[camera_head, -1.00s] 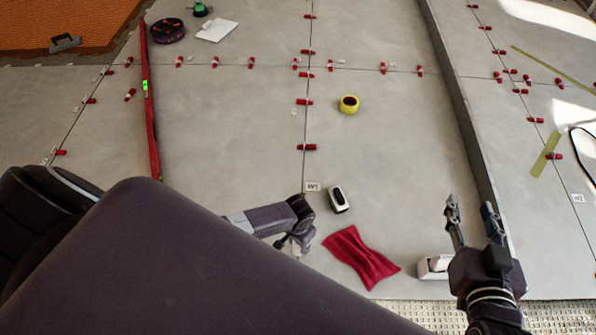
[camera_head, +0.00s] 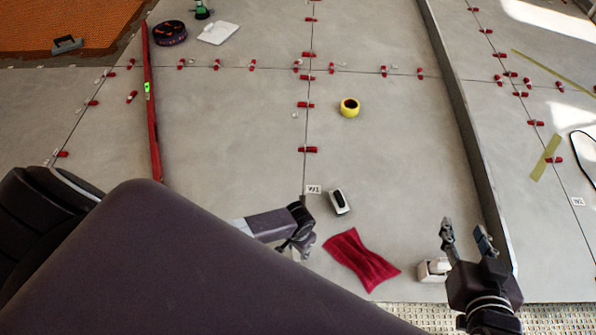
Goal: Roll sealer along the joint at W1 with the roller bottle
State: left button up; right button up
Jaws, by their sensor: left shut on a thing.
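The joint (camera_head: 306,125) runs up the middle of the grey tiled floor. A small white label (camera_head: 313,189) sits at its near end, its lettering too small to read surely. My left gripper (camera_head: 300,246) is low near that end, below the label, shut on a small pale object mostly hidden by its fingers. I cannot make out whether this is the roller bottle. My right gripper (camera_head: 466,236) is open and empty at the lower right, fingers pointing up the picture. A white block-like thing (camera_head: 433,270) lies just left of it.
A white-and-black object (camera_head: 339,202) and a red cloth (camera_head: 361,261) lie right of my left gripper. Yellow tape (camera_head: 349,107) lies right of the joint. Red clips (camera_head: 307,150) stand along the joints. A red level (camera_head: 152,120) lies left. A raised edge (camera_head: 465,130) runs at right.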

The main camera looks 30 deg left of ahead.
pick_arm(q)
jog(key=shift+s+d+p, duration=0.25)
jog(key=shift+s+p, duration=0.1)
jog(key=shift+s, duration=0.15)
pick_arm(e)
jog(key=s+f+g, duration=0.1)
jog(key=s+d+f+g, duration=0.1)
jog(key=f, duration=0.1)
jog(key=shift+s+h, duration=0.3)
jog(key=shift+s, duration=0.1)
jog(key=shift+s+d+f, duration=0.1)
pick_arm(q)
jog(key=shift+s+d, duration=0.25)
jog(key=shift+s, duration=0.15)
jog(key=shift+s+d+p, duration=0.2)
jog(key=shift+s+p, duration=0.2)
jog(key=shift+p, duration=0.05)
pick_arm(e)
jog(key=shift+s+d+f+g+h, duration=0.1)
jog(key=shift+s+d+f+g, duration=0.25)
jog(key=shift+s, duration=0.3)
jog(key=shift+s+d+f+g+h, duration=0.1)
jog(key=shift+s+f+g, duration=0.3)
jog(key=shift+s+f, duration=0.2)
jog(key=shift+s+d+f+g+h, duration=0.1)
jog(key=shift+s+d+f+g, duration=0.25)
jog(key=shift+s, duration=0.3)
